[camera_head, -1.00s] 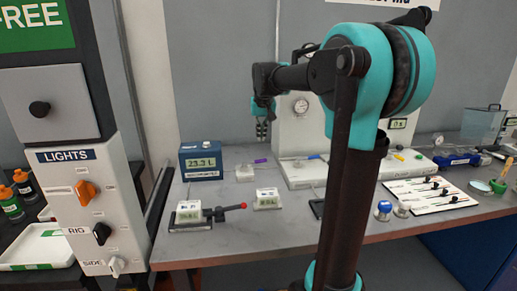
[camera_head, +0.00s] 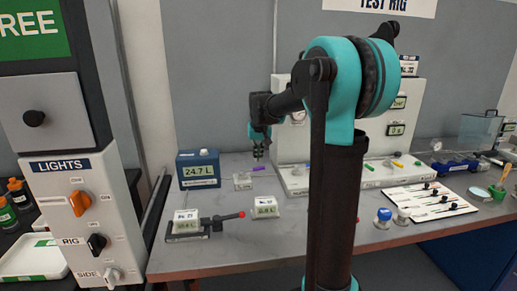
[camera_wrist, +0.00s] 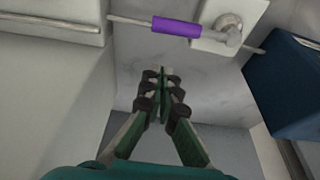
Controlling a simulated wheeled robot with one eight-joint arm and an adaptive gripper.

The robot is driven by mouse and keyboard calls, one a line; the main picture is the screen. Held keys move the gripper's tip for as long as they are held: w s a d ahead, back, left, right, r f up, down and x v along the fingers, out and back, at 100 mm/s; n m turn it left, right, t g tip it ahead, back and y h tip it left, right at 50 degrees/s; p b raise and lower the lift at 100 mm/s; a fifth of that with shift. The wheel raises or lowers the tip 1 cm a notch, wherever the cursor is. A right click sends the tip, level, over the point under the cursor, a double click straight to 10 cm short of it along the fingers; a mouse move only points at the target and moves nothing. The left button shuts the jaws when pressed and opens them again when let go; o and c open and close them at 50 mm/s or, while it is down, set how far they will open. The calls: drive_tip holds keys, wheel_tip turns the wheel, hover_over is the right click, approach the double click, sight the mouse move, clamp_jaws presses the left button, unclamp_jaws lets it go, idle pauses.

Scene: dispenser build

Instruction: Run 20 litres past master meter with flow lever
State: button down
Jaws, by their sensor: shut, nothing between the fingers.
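The blue master meter (camera_head: 199,169) stands at the back left of the bench, its display reading 24.7 L. It shows in part at the right of the wrist view (camera_wrist: 285,88). A lever with a purple grip (camera_head: 259,168) sits on a small pale block (camera_head: 242,182) right of the meter. In the wrist view the purple grip (camera_wrist: 176,27) lies at the top, its rod joined to a metal pivot on the block (camera_wrist: 245,12). My gripper (camera_head: 258,156) is shut and empty, its fingertips (camera_wrist: 160,76) apart from the grip in the wrist view.
The white test rig (camera_head: 290,147) stands behind my arm. A lights panel (camera_head: 82,215) is at the left.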

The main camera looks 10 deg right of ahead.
sight(253, 169)
drive_tip(key=x, duration=0.2)
drive_tip(key=shift+w+f, duration=0.15)
drive_tip(key=shift+f, duration=0.25)
drive_tip(key=shift+s+r, duration=0.2)
drive_tip(key=shift+s, duration=0.4)
drive_tip(key=shift+s+r, duration=0.2)
drive_tip(key=shift+s, duration=0.4)
drive_tip(key=shift+s+r, duration=0.2)
drive_tip(key=shift+s, duration=0.65)
drive_tip(key=shift+s, duration=0.1)
